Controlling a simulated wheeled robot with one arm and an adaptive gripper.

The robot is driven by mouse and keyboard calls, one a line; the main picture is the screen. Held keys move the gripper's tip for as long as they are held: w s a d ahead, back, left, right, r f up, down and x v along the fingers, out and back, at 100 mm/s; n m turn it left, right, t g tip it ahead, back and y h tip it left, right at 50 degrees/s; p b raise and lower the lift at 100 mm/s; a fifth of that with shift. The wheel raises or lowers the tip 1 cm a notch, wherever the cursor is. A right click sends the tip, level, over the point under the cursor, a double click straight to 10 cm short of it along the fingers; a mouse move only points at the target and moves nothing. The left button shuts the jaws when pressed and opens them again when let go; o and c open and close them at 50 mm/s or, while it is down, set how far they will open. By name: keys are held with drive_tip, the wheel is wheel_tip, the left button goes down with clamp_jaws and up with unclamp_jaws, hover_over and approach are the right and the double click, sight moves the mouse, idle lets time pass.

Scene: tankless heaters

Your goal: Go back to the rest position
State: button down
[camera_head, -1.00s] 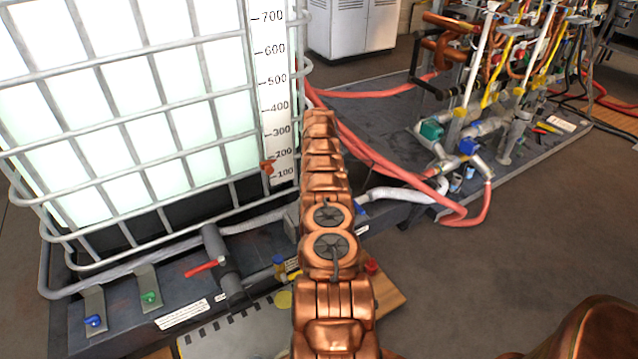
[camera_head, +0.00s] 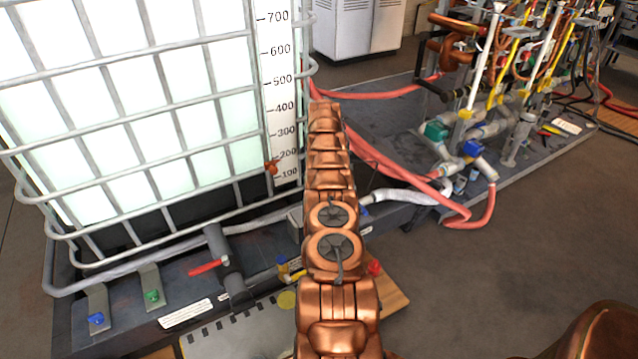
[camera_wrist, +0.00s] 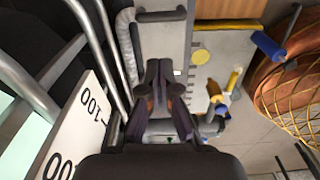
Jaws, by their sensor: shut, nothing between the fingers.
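My gripper (camera_wrist: 160,88) shows in the wrist view with its dark fingers together and nothing between them. It points down over the grey equipment at the foot of the tank. In the head view my copper arm stretches forward beside the caged white tank (camera_head: 110,115), and the gripper itself is hidden there. The tank's white level scale (camera_head: 280,100) stands just left of the arm. In the wrist view the scale (camera_wrist: 80,125) is at the left, close to the gripper.
A red-handled valve (camera_head: 207,268), a blue knob (camera_head: 96,319) and a green knob (camera_head: 152,296) sit along the tank's base. Red hoses (camera_head: 385,155) run right to a pipe rig (camera_head: 500,90). White cabinets (camera_head: 357,25) stand behind. Floor (camera_head: 500,260) at right is clear.

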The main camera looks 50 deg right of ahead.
wheel_tip(320, 180, up, 4)
drive_tip(key=shift+r, duration=0.1)
idle(0.4)
